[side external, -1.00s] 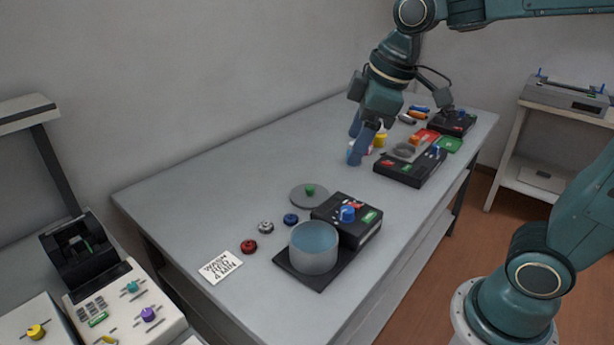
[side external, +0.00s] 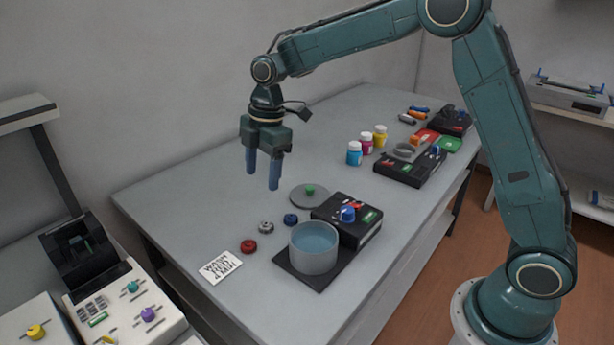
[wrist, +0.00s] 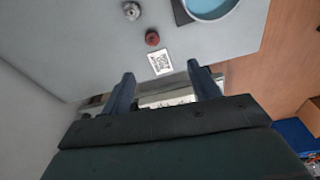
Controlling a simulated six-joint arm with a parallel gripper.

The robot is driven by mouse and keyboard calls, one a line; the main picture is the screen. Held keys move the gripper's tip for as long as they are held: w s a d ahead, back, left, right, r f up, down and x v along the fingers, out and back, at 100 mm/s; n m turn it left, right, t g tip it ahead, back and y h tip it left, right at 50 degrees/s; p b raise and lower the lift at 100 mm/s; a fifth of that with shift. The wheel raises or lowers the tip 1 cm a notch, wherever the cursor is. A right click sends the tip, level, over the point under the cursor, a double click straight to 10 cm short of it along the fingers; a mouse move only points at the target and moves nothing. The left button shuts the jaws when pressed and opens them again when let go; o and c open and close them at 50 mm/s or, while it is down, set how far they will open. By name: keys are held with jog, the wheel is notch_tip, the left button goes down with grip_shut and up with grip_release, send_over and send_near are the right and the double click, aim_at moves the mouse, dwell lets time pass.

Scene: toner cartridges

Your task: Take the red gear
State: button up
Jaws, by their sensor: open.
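The red gear (side external: 249,246) lies flat on the grey table between the white card and a silver gear. It also shows in the wrist view (wrist: 152,38), beyond my fingertips and near the card. My gripper (side external: 262,180) is open and empty, pointing down above the table. In the side view it appears above the row of gears, clearly apart from the red gear. The silver gear (side external: 266,228) and a blue gear (side external: 291,219) lie in a row with the red one.
A water-filled pot (side external: 314,248) stands on a dark plate beside a black box (side external: 347,220) with a blue knob. A grey lid (side external: 309,195) with a green knob lies behind. The printed card (side external: 220,267) is near the front left. Several bottles (side external: 367,142) stand farther back.

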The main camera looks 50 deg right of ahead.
jog(key=w+a+f+n, duration=0.1)
jog(key=w+f+n, duration=0.1)
jog(key=f, duration=0.3)
jog(key=shift+w+a+f+n+g, duration=0.15)
jog(key=shift+w+f+n+g, duration=0.2)
jog(key=shift+w, duration=0.35)
jog(key=shift+f, duration=0.1)
send_over(248, 243)
jog(key=d, duration=0.1)
jog(key=f, duration=0.8)
jog(key=shift+s, duration=0.2)
jog(key=shift+f, duration=0.15)
jog(key=shift+w+a+f, duration=0.1)
jog(key=shift+a+f, duration=0.1)
jog(key=shift+f, duration=1.1)
jog(key=shift+w+a+f, duration=0.1)
jog(key=shift+a+f, duration=0.05)
jog(key=shift+f, duration=1.1)
